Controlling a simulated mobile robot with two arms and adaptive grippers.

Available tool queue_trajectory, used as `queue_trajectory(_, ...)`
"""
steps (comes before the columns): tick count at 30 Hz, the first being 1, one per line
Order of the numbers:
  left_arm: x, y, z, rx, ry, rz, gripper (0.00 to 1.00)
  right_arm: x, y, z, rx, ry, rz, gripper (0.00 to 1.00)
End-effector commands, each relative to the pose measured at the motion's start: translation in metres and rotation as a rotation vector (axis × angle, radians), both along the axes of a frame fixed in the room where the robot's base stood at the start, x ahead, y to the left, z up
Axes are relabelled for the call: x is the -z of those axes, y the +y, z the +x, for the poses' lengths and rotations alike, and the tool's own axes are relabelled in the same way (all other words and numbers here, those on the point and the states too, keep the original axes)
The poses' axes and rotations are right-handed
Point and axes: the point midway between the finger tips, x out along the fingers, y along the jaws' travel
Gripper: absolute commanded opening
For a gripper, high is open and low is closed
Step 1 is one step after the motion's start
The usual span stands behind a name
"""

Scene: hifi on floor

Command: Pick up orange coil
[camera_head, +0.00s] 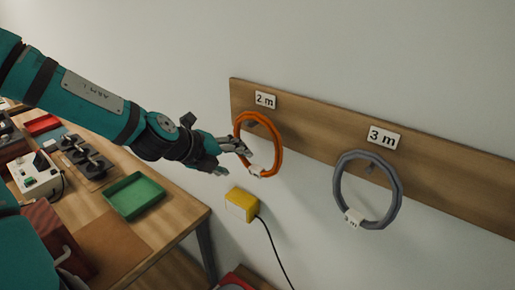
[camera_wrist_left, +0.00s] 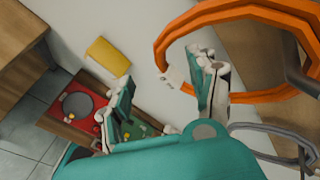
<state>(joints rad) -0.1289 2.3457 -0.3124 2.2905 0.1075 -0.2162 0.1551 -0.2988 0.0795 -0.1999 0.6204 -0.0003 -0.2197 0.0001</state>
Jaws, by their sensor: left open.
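The orange coil (camera_head: 279,150) hangs on a peg of the wooden wall board, under the "2 m" label. A small white tag is on its lower part. My left gripper (camera_head: 232,160) is open at the coil's lower left side, and its upper finger overlaps the ring in the head view. In the left wrist view, the coil (camera_wrist_left: 190,19) fills the upper right. One finger of the open gripper (camera_wrist_left: 163,88) covers part of its lower strand; the other finger is clear of it to the left. I cannot tell whether a finger touches the coil. My right gripper is not in view.
A grey coil (camera_head: 338,190) hangs to the right under the "3 m" label (camera_head: 384,137). A yellow box (camera_head: 240,204) with a black cable is on the wall below. The wooden table (camera_head: 185,207) at left holds a green tray (camera_head: 134,213), sockets and a white device.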

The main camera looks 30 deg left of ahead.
Motion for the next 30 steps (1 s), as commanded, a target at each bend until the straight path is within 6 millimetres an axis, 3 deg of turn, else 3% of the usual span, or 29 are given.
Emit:
queue_trajectory(10,0.012,-0.004,0.014,0.000,0.002,0.000,0.60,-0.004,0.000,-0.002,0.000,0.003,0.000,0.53)
queue_trajectory(21,0.036,-0.013,0.044,0.000,0.002,0.000,0.60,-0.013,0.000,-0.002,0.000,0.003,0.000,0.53)
queue_trajectory(30,0.039,-0.014,0.048,0.000,-0.001,0.000,0.60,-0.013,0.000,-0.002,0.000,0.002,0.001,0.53)
